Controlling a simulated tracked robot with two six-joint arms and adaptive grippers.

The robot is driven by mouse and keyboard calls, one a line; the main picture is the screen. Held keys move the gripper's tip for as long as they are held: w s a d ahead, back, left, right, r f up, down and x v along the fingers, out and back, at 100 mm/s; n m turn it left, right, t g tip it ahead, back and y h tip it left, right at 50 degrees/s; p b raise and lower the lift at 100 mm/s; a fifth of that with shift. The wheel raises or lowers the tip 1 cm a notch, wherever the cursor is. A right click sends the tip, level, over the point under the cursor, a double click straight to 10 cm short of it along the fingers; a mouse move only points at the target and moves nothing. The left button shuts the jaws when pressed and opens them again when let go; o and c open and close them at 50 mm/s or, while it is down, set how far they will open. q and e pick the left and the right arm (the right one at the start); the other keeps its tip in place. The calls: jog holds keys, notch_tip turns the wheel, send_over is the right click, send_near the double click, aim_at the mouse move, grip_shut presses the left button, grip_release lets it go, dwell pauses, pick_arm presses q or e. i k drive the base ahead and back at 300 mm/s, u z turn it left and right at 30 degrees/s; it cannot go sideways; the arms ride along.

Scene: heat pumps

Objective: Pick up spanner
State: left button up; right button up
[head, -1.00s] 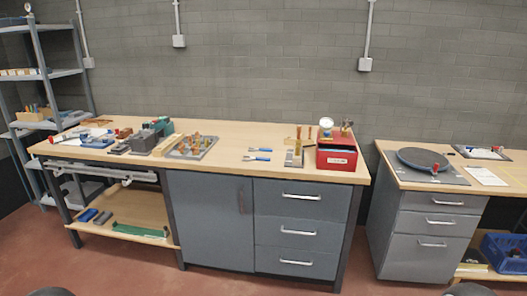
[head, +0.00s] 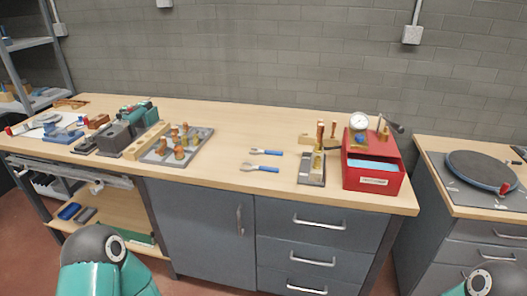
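Two blue-handled tools that look like spanners lie flat on the wooden workbench (head: 225,195). The farther spanner (head: 266,152) and the nearer spanner (head: 259,168) lie one in front of the other, apart, near the middle of the bench top. Nothing touches them. Green and dark parts of my own arms show at the bottom left and bottom right corners. Neither of my grippers is in the picture, so their state does not show.
Right of the spanners stand a grey block holder (head: 312,170) and a red box (head: 374,180) with a gauge (head: 359,120). Left is a grey tray (head: 160,155) with brass parts. A second bench (head: 470,200) stands right, past a gap. Bench top around the spanners is clear.

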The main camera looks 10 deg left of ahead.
aim_at(269, 169)
jog(key=u, duration=0.15)
jog(key=i, duration=1.3)
jog(key=u, duration=1.6)
jog(key=i, duration=0.1)
jog(key=z, duration=2.85)
jog(key=k, duration=1.05)
jog(key=u, duration=0.85)
jog(key=i, duration=0.45)
jog(key=u, duration=0.05)
